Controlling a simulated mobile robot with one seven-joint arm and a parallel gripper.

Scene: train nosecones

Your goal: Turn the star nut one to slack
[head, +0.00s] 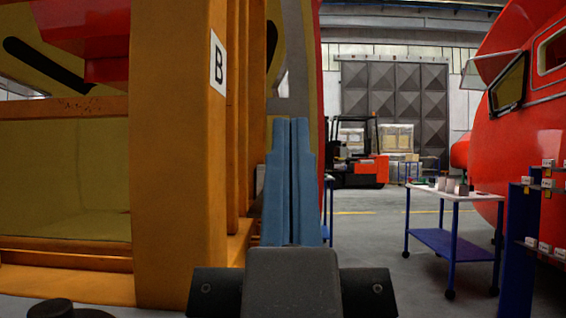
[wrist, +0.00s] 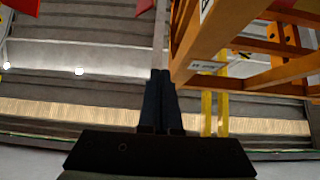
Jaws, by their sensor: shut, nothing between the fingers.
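My gripper (head: 292,125) is in the middle of the head view, its blue fingers pointing up and pressed together with nothing between them. In the wrist view the fingers (wrist: 161,75) look dark and are also together, pointing toward the ceiling side of the hall. An orange frame post (head: 178,150) with a white "B" label (head: 218,62) stands just left of my gripper. I cannot make out a star nut in either view.
A blue-legged trolley (head: 450,243) with small items stands to the right, beside a large red nosecone (head: 545,110). A blue stand (head: 517,240) is at the right edge. An orange-and-black forklift (head: 358,170) is further back. Floor between is clear.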

